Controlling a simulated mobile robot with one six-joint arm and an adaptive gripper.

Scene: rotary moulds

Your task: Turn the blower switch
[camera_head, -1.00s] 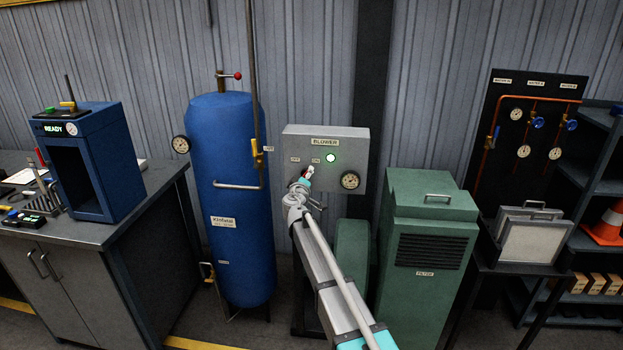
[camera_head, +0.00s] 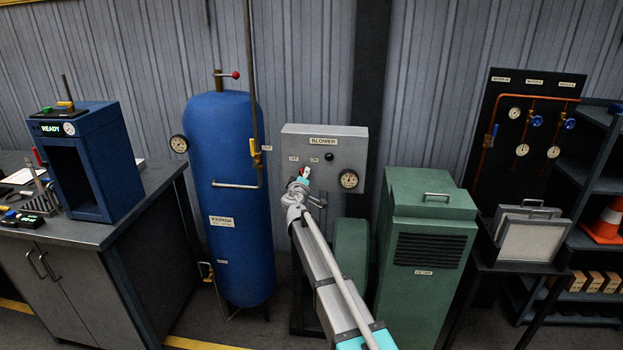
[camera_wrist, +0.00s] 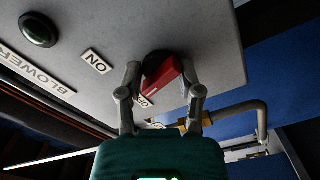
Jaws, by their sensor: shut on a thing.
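The blower switch (camera_wrist: 164,79) is a red handle on a black round base, on the grey BLOWER panel (camera_head: 350,145). In the wrist view my gripper (camera_wrist: 163,76) is shut on the red handle, one finger on each side. The handle's pale line lies toward the partly hidden OFF label (camera_wrist: 144,101); the ON label (camera_wrist: 97,61) is farther left. In the head view my gripper (camera_head: 301,181) covers much of the switch. The panel's round lamp (camera_head: 329,156) is dark; it also shows in the wrist view (camera_wrist: 38,30).
A pressure gauge (camera_head: 348,179) sits low on the panel's right side. A blue tank (camera_head: 232,150) with pipes and a valve stands close on the left. A green filter cabinet (camera_head: 430,235) stands on the right.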

